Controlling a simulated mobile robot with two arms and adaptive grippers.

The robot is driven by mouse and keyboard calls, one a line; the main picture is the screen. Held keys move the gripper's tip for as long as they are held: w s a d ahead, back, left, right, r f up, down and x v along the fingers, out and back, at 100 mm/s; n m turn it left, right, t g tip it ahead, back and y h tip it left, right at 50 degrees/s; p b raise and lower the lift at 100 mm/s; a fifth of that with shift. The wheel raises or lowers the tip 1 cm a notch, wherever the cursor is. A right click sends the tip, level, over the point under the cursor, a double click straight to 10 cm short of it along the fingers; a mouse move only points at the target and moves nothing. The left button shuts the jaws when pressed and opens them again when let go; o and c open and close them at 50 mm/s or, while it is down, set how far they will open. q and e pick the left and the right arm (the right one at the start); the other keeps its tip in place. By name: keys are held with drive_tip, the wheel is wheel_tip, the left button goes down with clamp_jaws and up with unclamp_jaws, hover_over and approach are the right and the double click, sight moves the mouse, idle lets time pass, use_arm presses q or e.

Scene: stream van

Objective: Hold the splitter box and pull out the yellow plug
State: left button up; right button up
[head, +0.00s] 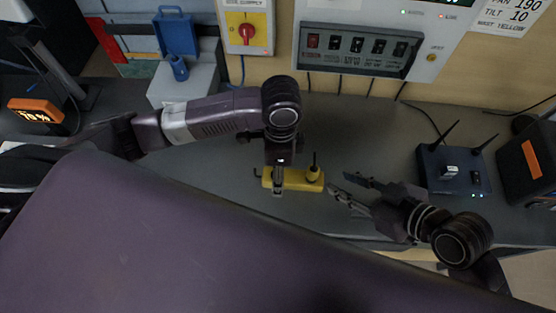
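A small yellow box (294,182), which looks like the splitter box, lies on the grey bench near the middle of the head view. A rounded yellow plug (313,174) with a thin dark upright tip is at its right end. A dark hook-like piece shows at its left end. My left gripper (278,186) points down at the box's left half, with a finger in front of its near side. I cannot tell whether it grips the box. My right gripper (338,184) is open and empty, just right of the plug, its fingers pointing left and apart from it.
A blue box with two antennas (450,172) stands on the right, next to a dark unit with an orange screen (532,158). A switch panel (353,50) and a red rotary switch (247,31) are on the back wall. Bench space behind the yellow box is clear.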

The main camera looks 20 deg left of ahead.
sight(293, 178)
use_arm(q)
drive_tip(key=shift+w+a+r+m+t, duration=0.2)
drive_tip(key=shift+w+r+t, duration=0.1)
drive_tip(key=shift+w, duration=0.25)
drive_tip(key=shift+w+a+r+m+t, duration=0.2)
drive_tip(key=shift+w+r, duration=0.05)
drive_tip(key=shift+w, duration=0.3)
drive_tip(key=shift+f, duration=0.3)
drive_tip(key=shift+w+f, duration=0.1)
drive_tip(key=shift+f, duration=3.35)
